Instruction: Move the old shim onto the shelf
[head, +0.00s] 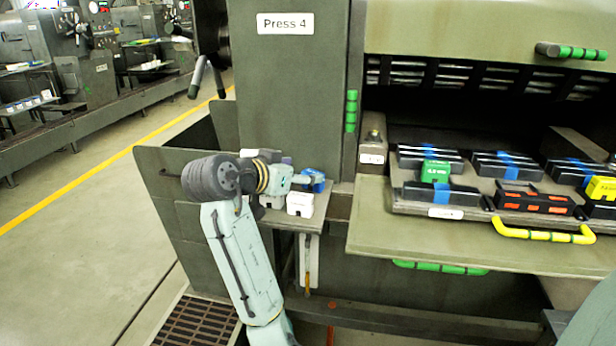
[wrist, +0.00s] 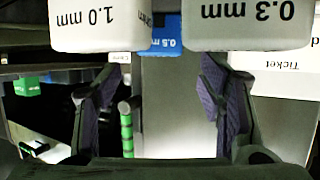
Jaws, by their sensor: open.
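My gripper (wrist: 162,66) is open in the wrist view, with nothing between its dark finger pads. A blue block marked 0.5 mm (wrist: 166,42) shows beyond the fingertips, partly hidden between a white 1.0 mm block (wrist: 98,22) and a white 0.3 mm block (wrist: 245,22); their labels are upside down. In the head view my arm's end reaches over a small side shelf (head: 338,201), beside a blue block (head: 313,176) and above a white block (head: 299,204). A green block marked 4.0 mm (head: 435,171) sits inside the press. I cannot tell which block is the old shim.
The press tray (head: 420,209) holds black blocks with blue bands, an orange-marked black block (head: 532,199) and a yellow block (head: 601,187). A yellow handle (head: 543,235) sticks out in front. A white ticket (wrist: 290,75) shows at right in the wrist view.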

